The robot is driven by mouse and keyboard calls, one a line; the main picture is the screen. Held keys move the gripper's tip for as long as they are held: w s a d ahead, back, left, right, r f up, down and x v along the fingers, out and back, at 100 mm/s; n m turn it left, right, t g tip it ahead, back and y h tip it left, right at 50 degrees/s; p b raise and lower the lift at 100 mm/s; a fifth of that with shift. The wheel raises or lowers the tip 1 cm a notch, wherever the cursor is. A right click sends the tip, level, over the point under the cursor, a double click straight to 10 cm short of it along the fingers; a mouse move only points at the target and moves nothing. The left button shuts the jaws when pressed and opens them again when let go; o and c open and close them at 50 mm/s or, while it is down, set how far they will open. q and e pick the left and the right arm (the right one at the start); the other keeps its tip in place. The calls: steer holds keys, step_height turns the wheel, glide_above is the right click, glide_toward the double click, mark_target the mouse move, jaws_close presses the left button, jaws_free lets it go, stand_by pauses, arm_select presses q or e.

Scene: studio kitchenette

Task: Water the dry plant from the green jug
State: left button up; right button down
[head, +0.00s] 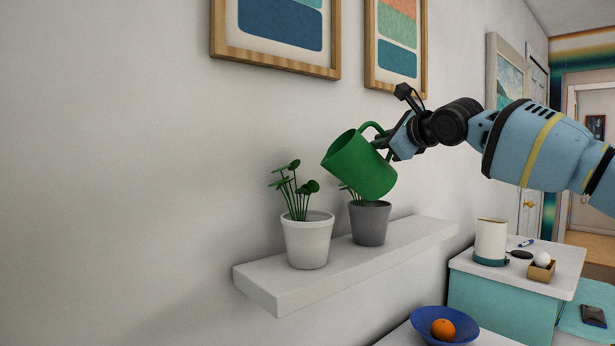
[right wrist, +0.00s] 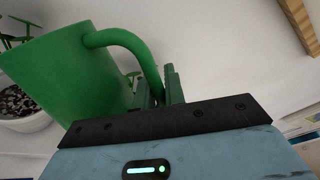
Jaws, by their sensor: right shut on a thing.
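The green jug (head: 362,163) is in the air above the shelf, tilted with its mouth toward the lower left. My right gripper (head: 393,146) is shut on the jug's handle; the jug and handle also show in the right wrist view (right wrist: 70,75). A plant with round green leaves (head: 297,192) stands in a white pot (head: 308,241), left of and below the jug's mouth. A second plant's grey pot (head: 370,224) is under the jug, which hides most of its leaves. I cannot tell which plant is dry. No water stream shows. My left gripper is out of view.
Both pots stand upright on a white wall shelf (head: 275,288). Framed pictures (head: 397,45) hang above. At lower right are a blue bowl (head: 446,312) with an orange, and a white-topped cabinet (head: 520,270) with a white canister (head: 491,240). The wall left of the shelf is clear.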

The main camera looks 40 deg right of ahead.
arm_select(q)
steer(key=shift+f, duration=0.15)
